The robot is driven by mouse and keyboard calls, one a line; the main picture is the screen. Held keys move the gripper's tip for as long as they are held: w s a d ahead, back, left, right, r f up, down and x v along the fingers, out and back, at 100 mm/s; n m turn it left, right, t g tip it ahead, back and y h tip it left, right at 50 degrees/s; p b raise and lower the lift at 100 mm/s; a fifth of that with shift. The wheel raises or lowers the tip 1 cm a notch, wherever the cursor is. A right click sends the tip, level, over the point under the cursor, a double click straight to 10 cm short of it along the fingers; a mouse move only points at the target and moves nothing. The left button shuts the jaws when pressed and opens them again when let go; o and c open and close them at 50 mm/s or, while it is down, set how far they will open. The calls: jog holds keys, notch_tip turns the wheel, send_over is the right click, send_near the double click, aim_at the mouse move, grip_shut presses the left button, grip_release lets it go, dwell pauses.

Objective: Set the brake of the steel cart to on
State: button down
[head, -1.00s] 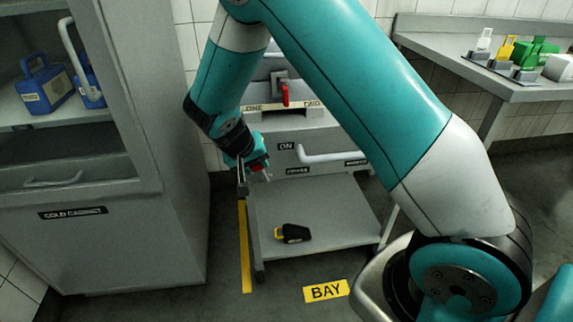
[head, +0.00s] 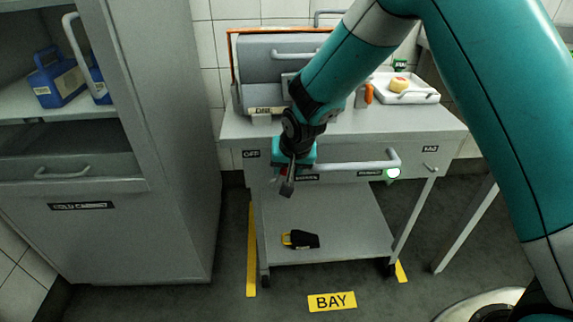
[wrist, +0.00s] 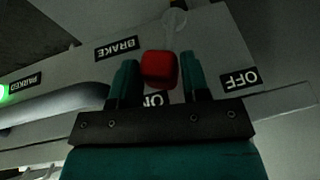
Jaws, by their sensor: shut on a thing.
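The steel cart (head: 430,140) stands against the tiled wall. My gripper (head: 287,184) is at the left part of its front panel. In the wrist view the brake lever's red knob (wrist: 159,68) sits between my two fingers, which are shut on it. The lever's grey stem (wrist: 175,22) runs up from the knob. The ON label (wrist: 154,100) is right by the knob and partly covered; the OFF label (wrist: 239,80) is apart to the right. The BRAKE label (wrist: 116,48) is to the left. A lamp (head: 393,173) by the PARKED label (wrist: 22,84) glows, green in the wrist view.
A cart handle (head: 360,164) juts out right of my gripper. A black-and-yellow item (head: 300,239) lies on the lower shelf. A white tray (head: 425,97) and a grey box (head: 262,70) stand on top. A cold cabinet (head: 130,240) is close on the left.

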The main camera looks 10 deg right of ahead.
jog(key=c, duration=1.9)
grip_release()
jog(key=shift+s+d+f, duration=0.2)
jog(key=shift+d+f, duration=0.15)
jog(key=shift+d, duration=0.05)
jog(key=o, duration=1.2)
jog(key=shift+w+r, duration=0.1)
jog(key=shift+r, duration=0.2)
jog(key=p+v, duration=0.2)
jog(key=v, duration=1.5)
jog(key=shift+a+p, duration=0.2)
jog(key=shift+p, duration=0.15)
